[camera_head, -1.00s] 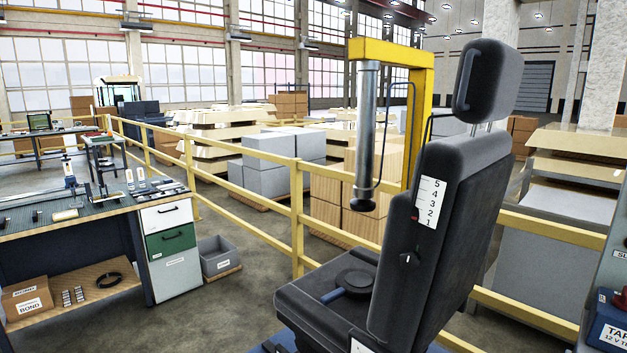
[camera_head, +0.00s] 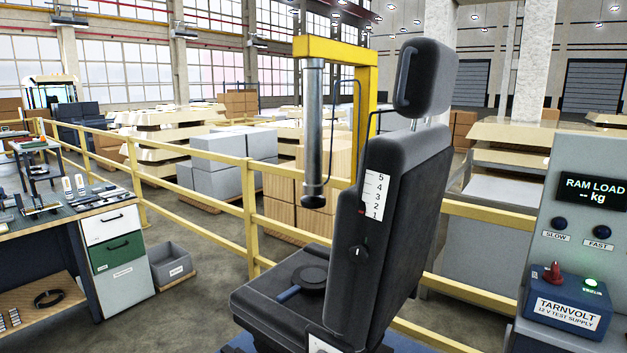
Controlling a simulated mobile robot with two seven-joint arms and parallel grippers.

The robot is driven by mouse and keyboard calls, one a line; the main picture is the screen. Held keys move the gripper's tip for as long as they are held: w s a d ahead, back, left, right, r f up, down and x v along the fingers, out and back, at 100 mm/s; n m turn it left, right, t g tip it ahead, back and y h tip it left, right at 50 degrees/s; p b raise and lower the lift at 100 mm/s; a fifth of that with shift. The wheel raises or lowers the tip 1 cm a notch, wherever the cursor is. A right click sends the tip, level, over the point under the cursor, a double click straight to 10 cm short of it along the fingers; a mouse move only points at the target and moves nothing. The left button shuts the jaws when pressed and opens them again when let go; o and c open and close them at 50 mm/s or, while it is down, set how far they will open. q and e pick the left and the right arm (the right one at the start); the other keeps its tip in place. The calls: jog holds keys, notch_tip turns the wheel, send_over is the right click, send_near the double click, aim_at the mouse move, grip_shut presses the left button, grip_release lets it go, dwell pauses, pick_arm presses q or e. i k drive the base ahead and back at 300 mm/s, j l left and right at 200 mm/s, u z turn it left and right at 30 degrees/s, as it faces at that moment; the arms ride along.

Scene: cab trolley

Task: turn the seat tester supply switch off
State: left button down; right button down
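The seat tester supply is a blue box (camera_head: 566,301) labelled "TARNVOLT 12 V TEST SUPPLY" at the lower right of the head view. A red switch (camera_head: 553,272) stands on its top at the left. A green lamp (camera_head: 591,283) beside the switch glows. The grey control panel (camera_head: 570,225) behind it carries a display (camera_head: 594,190) reading "RAM LOAD -- kg". The black seat (camera_head: 390,220) stands in the middle, left of the box. Neither of my grippers shows in the view.
A yellow frame (camera_head: 365,110) with a metal ram (camera_head: 313,130) stands over the seat. A yellow railing (camera_head: 250,205) runs behind it. A workbench (camera_head: 95,215) with drawers and a grey bin (camera_head: 172,266) are at left. Floor shows between bench and seat.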

aim_at(553, 276)
jog(key=z, duration=1.4)
